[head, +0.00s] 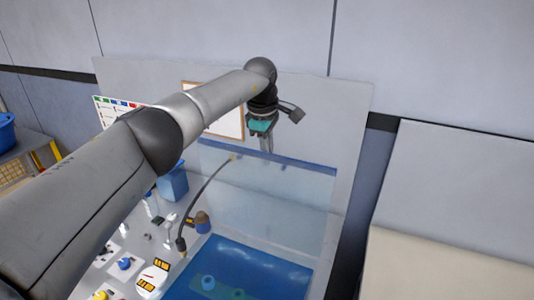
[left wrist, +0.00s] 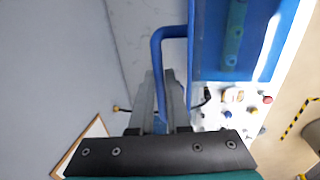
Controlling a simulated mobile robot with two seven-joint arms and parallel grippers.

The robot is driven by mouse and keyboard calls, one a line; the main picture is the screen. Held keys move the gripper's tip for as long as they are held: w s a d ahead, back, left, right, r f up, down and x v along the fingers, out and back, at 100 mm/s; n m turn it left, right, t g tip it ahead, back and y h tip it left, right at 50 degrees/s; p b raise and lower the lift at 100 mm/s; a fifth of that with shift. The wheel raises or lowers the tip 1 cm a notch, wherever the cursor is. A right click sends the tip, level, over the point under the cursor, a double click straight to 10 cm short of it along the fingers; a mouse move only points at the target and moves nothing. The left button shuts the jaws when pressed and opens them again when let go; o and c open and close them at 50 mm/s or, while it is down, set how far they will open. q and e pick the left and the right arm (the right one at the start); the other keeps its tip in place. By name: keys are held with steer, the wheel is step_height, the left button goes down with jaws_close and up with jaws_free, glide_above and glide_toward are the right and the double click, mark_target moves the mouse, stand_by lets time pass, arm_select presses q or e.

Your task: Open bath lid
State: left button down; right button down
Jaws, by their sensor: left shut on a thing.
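The bath lid (head: 290,205) is a see-through panel with a blue top edge. In the head view it stands raised at the back of the bath, roughly upright. My left gripper (head: 267,147) is at that top edge, with its fingers pointing down. In the left wrist view a blue bar handle (left wrist: 158,50) runs down between the fingers of the left gripper (left wrist: 168,85), which is shut on it. The bath (head: 245,262) below is open to view and holds blue liquid with a teal part (head: 215,284) in it. My right gripper is not in view.
A dark bent hose (head: 207,184) rises left of the lid. A blue bin (head: 173,183) and a white panel with coloured knobs (head: 125,263) are left of the bath. A pale wall panel with a framed board (head: 228,124) stands behind.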

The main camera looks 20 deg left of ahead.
arm_select(q)
steer(key=shift+s+f, duration=0.1)
steer(key=shift+f, duration=0.1)
steer(key=c, duration=0.9)
jaws_free()
steer(key=shift+r, duration=0.2)
steer(key=s+r, duration=0.1)
steer(key=r, duration=0.4)
steer(key=s+r+b, duration=0.1)
steer(key=r, duration=0.4)
steer(key=r+b, duration=0.1)
steer(key=r, duration=0.3)
steer(key=shift+s+a+r, duration=0.1)
steer(key=shift+s+r, duration=0.3)
